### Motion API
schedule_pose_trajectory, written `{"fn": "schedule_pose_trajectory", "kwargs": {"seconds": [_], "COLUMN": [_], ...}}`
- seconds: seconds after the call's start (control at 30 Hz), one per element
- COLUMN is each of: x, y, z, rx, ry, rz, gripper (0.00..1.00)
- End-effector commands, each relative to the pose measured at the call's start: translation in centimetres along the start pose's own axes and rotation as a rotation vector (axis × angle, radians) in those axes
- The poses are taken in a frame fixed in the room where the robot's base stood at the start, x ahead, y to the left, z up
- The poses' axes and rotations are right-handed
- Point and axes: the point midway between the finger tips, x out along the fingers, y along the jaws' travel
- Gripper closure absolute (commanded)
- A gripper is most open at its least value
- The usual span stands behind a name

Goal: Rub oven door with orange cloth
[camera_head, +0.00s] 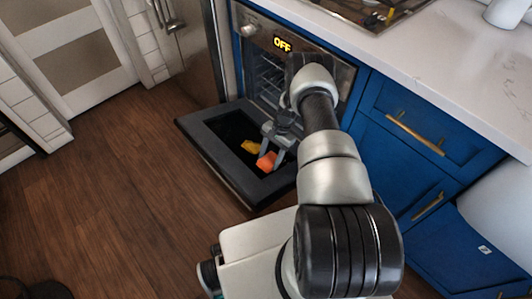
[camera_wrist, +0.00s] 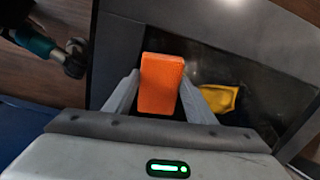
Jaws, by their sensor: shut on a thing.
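The oven (camera_head: 284,75) stands in the blue cabinets with its display reading OFF. Its door (camera_head: 190,124) is folded down open, with a dark glass panel inside a grey frame. The orange cloth (camera_head: 266,161) looks like a small block. My gripper (camera_head: 272,156) is shut on it above the door's inner face; it also shows between the fingers in the wrist view (camera_wrist: 161,84). I cannot tell whether the cloth touches the glass. A yellow thing (camera_head: 250,146) lies on the door glass beside the cloth, and in the wrist view it is right of the fingers (camera_wrist: 217,98).
A white countertop (camera_head: 450,60) runs above blue drawers (camera_head: 415,120) with brass handles, right of the oven. A steel appliance (camera_head: 190,50) stands to the left. The wooden floor (camera_head: 130,190) left of the door is clear.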

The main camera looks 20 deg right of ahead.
Motion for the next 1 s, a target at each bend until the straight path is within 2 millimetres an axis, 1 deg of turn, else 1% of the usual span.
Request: {"fn": "schedule_pose_trajectory", "kwargs": {"seconds": [0.17, 0.5, 0.6, 1.0], "x": [-0.1, 0.0, 0.1, 0.1], "y": [0.5, 3.4, 3.9, 4.1], "z": [0.1, 0.5, 0.6, 0.6], "rx": [0.002, 0.002, 0.001, 0.000], "ry": [0.000, 0.001, 0.001, 0.001], "rz": [-0.001, -0.001, -0.002, -0.001], "gripper": [0.75, 0.75, 0.75, 0.75]}}
